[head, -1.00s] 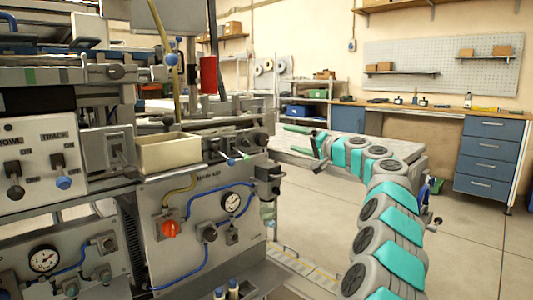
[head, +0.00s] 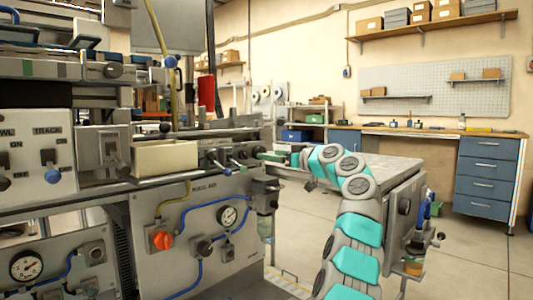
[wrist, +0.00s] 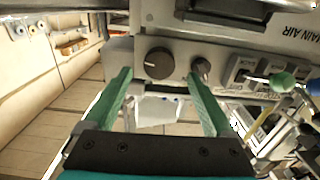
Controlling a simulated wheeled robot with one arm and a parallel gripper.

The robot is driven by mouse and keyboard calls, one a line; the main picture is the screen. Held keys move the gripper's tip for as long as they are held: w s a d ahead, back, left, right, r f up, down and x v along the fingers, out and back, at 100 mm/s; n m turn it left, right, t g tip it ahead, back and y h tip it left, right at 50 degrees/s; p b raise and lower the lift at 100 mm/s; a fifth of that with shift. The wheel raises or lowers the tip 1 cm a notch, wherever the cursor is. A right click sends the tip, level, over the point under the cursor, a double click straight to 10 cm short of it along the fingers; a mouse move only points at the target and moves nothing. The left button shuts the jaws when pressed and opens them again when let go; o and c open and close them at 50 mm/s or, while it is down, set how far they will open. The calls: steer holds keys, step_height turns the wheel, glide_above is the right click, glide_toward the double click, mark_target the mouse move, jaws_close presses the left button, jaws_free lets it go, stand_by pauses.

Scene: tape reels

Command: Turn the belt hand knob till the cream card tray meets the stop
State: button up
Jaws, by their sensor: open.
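The cream card tray (head: 165,158) is an open-topped box on the machine's front ledge, left of a row of dark knobs and levers, in the head view. My gripper (head: 271,157) has green fingers and reaches toward the right end of that row. In the wrist view my gripper (wrist: 159,76) is open and empty. A large round dark knob (wrist: 159,62) lies ahead between the two fingertips, apparently untouched; I cannot tell for sure that it is the belt hand knob. A smaller dark knob (wrist: 201,67) is just beyond the right finger. I cannot make out the stop.
Levers with a green ball (wrist: 281,82) and a blue ball (wrist: 313,87) stick out right of the knobs in the wrist view. The lower panel holds an orange-red knob (head: 161,240) and a gauge (head: 228,216). Open floor lies to the right.

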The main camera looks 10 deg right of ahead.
steer(key=shift+p+x, duration=0.45)
steer(key=shift+x, duration=1.2)
steer(key=shift+c, duration=0.3)
steer(key=c, duration=1.3)
